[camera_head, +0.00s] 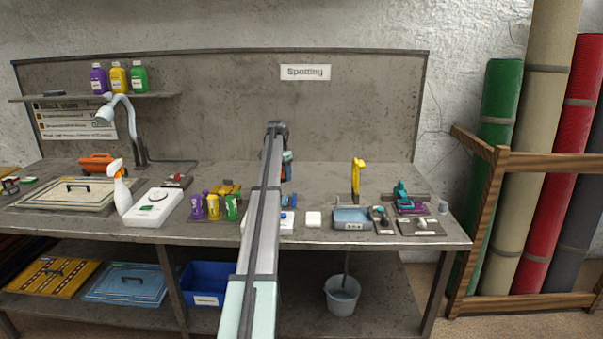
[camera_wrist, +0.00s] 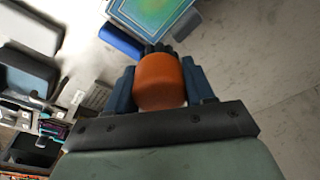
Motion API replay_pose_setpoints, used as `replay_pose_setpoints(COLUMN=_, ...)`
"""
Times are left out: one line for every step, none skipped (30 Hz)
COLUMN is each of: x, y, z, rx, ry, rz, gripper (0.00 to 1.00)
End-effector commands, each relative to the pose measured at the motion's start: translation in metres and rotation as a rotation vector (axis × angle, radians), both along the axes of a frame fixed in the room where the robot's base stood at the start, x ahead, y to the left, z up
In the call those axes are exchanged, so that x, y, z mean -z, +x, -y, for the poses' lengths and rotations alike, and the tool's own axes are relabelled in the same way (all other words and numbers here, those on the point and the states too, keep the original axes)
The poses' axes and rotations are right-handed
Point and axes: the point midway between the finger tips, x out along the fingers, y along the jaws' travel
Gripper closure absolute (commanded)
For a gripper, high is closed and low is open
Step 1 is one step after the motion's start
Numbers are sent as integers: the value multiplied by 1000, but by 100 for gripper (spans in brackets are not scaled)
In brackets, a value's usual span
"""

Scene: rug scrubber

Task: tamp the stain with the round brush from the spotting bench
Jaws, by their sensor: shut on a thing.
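My gripper (camera_wrist: 162,82) is shut on an orange, rounded handle, which appears to be the round brush (camera_wrist: 160,82). The handle sits between the two dark blue fingers, and dark bristle-like tufts show at its far end. In the head view my gripper (camera_head: 287,168) is above the middle of the spotting bench (camera_head: 330,178), and the arm hides most of what it holds. Beyond the brush in the wrist view is a green patterned piece with a blue border (camera_wrist: 158,20). A stain cannot be made out on it. I cannot tell the gap between brush and piece.
A blue-grey tray (camera_head: 352,222), a yellow upright tool (camera_head: 356,180) and small tools stand to the right. Several small bottles (camera_head: 213,207), a white scale-like box (camera_head: 152,208) and a spray bottle (camera_head: 120,190) stand to the left. A lamp (camera_head: 106,112) rises at the back left.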

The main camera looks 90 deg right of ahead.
Motion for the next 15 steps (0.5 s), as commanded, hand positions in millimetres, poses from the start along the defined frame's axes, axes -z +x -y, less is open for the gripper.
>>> replay_pose_setpoints(x=1, y=14, z=-8, rx=-13, ry=1, rz=-1, gripper=74)
replay_pose_setpoints(x=2, y=21, z=-11, rx=-19, ry=0, rz=-2, gripper=74)
replay_pose_setpoints(x=3, y=29, z=-15, rx=-22, ry=1, rz=-3, gripper=74)
replay_pose_setpoints(x=3, y=34, z=-18, rx=-24, ry=2, rz=-3, gripper=74)
replay_pose_setpoints(x=4, y=38, z=-23, rx=-20, ry=2, rz=-4, gripper=74)
replay_pose_setpoints(x=5, y=42, z=-28, rx=-13, ry=2, rz=-5, gripper=74)
replay_pose_setpoints(x=6, y=38, z=-32, rx=7, ry=2, rz=-5, gripper=74)
replay_pose_setpoints(x=6, y=37, z=-34, rx=24, ry=1, rz=-5, gripper=74)
replay_pose_setpoints(x=6, y=37, z=-34, rx=45, ry=0, rz=-4, gripper=74)
replay_pose_setpoints(x=6, y=37, z=-33, rx=58, ry=0, rz=-4, gripper=74)
replay_pose_setpoints(x=6, y=37, z=-33, rx=70, ry=0, rz=-3, gripper=74)
replay_pose_setpoints(x=6, y=37, z=-33, rx=83, ry=-1, rz=-3, gripper=74)
replay_pose_setpoints(x=6, y=37, z=-33, rx=90, ry=-1, rz=-2, gripper=74)
replay_pose_setpoints(x=6, y=37, z=-33, rx=96, ry=-1, rz=0, gripper=74)
replay_pose_setpoints(x=7, y=37, z=-33, rx=102, ry=-2, rz=0, gripper=74)
